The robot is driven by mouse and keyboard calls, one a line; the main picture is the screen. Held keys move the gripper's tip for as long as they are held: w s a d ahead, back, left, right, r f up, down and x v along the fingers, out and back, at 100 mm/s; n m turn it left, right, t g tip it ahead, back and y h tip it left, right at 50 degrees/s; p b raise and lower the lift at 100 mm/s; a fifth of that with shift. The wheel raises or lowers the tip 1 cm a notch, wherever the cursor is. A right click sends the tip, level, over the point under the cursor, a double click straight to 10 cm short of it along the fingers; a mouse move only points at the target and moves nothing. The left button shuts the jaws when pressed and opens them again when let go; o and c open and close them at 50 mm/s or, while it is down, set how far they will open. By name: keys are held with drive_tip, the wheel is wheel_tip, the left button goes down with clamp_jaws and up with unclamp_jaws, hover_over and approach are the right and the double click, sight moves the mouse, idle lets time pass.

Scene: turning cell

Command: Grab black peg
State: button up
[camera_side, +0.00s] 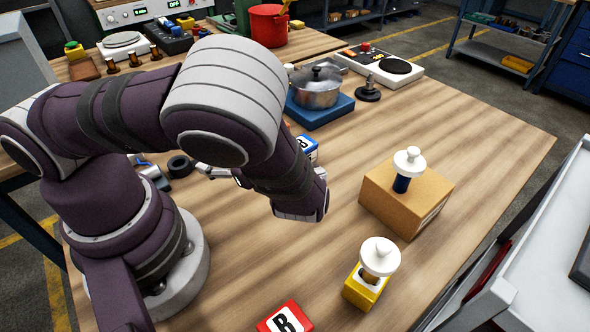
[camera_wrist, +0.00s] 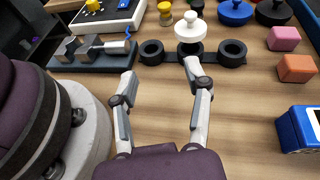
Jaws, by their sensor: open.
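In the wrist view a peg with a round white knobbed cap (camera_wrist: 190,27) stands upright at the middle of a black holder (camera_wrist: 216,58) with ring-shaped sockets. The short part showing under its cap looks dark, so it is likely the black peg; the cap hides most of the body. My gripper (camera_wrist: 160,70) is open and empty, its fingers spread short of the holder. The right fingertip is close to the holder's middle; the left one is farther left. In the side view my arm hides this peg and most of my gripper.
Another white-capped peg (camera_side: 380,256) stands in a yellow block (camera_side: 364,289). A grey vise-like fixture (camera_wrist: 92,50) is left of the holder. A blue block (camera_wrist: 296,130) is at right. Bare wood lies between.

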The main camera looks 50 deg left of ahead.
drive_tip(key=m+t+y, duration=0.1)
drive_tip(key=w+a+m+t+y, duration=0.1)
drive_tip(key=m+t+y, duration=0.1)
drive_tip(key=y, duration=0.1)
drive_tip(key=shift+w+a+r+m, duration=0.2)
drive_tip(key=shift+w+r+m, duration=0.1)
drive_tip(key=shift+r, duration=0.05)
drive_tip(key=a, duration=0.3)
drive_tip(key=a+f, duration=0.1)
drive_tip(key=a, duration=0.6)
drive_tip(key=shift+w+a+f, duration=0.15)
drive_tip(key=shift+w+f, duration=0.1)
drive_tip(key=shift+f, duration=0.05)
clamp_jaws()
